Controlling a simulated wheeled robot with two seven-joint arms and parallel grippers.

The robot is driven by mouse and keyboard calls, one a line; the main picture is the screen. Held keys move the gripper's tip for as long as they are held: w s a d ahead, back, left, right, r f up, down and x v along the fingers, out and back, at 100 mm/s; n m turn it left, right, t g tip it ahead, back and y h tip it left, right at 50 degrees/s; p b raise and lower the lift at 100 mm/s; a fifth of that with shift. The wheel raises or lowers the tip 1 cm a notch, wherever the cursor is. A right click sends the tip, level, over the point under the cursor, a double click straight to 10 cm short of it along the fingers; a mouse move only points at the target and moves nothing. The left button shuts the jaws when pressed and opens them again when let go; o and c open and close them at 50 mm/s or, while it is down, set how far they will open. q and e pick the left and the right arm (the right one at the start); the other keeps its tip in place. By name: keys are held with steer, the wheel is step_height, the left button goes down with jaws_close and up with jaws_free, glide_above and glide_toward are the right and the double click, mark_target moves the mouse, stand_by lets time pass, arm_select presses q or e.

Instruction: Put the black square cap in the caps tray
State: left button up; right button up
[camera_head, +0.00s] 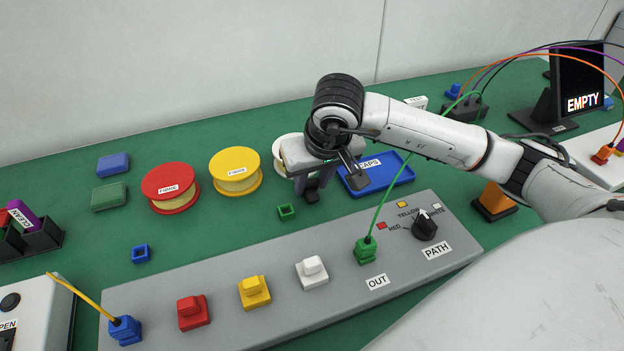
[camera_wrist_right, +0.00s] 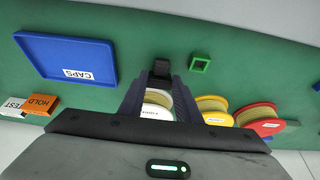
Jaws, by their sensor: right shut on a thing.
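My right gripper (camera_head: 311,184) hangs over the green table, just left of the caps tray, shut on the black square cap (camera_head: 312,194). In the right wrist view the cap (camera_wrist_right: 161,69) sits between the two fingertips (camera_wrist_right: 160,83). The caps tray (camera_head: 404,177) is a shallow blue tray labelled CAPS, partly hidden behind my gripper and wrist. In the right wrist view the whole tray (camera_wrist_right: 60,55) shows to the left of the cap, apart from it. No cap is visible in the tray there. My left gripper is not in view.
A green square ring (camera_head: 287,212) lies close to the left of my gripper. Yellow (camera_head: 236,188) and red (camera_head: 171,205) spools stand further left; a white spool is partly hidden. A grey panel (camera_head: 330,290) with colored blocks and a green cable lies in front.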

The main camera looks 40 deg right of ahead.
steer(key=shift+f, duration=0.2)
steer(key=o, duration=1.1)
steer(key=shift+r, duration=0.1)
